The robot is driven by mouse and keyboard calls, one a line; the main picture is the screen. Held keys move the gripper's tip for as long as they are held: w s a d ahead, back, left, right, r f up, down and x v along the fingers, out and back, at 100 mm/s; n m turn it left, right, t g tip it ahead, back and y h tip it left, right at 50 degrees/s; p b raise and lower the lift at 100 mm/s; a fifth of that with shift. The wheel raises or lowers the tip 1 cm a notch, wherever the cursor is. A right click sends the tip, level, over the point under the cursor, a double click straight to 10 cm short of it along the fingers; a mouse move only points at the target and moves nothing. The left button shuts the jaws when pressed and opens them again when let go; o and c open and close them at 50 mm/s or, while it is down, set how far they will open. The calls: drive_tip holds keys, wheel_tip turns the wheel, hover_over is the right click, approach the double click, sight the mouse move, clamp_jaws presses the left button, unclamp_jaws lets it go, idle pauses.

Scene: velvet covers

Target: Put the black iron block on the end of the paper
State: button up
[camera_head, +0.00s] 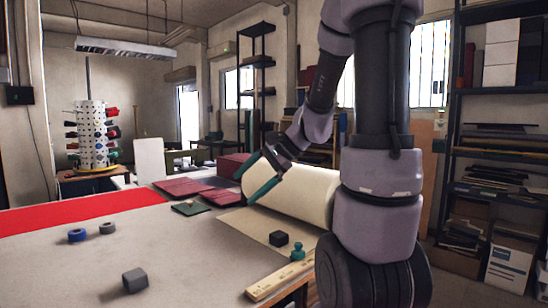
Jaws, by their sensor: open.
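A small black block (278,239) sits near the right front part of the flat cream paper (250,225). It appears to rest on the sheet, near its front edge. The paper runs out from a thick cream roll (305,192) on the table. My gripper (245,190), with two teal fingers, is open and empty. It hangs above the left end of the roll, up and left of the black block and apart from it. My arm hides the right end of the roll.
A teal knobbed weight (297,252) and a wooden ruler (280,282) lie by the table's right edge. A grey block (135,280), a blue ring (77,235) and a grey ring (107,228) lie left. Dark red covers (185,187) lie behind. The table's middle is clear.

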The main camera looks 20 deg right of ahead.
drive_tip(key=s+d+r+n+t+h, duration=0.1)
drive_tip(key=s+r+n+t+h, duration=0.2)
drive_tip(key=s+r+n+h, duration=0.3)
drive_tip(key=shift+s+d+r+n, duration=0.25)
drive_tip(key=shift+s+r+n, duration=1.4)
drive_tip(key=shift+s, duration=1.8)
drive_tip(key=shift+f, duration=0.1)
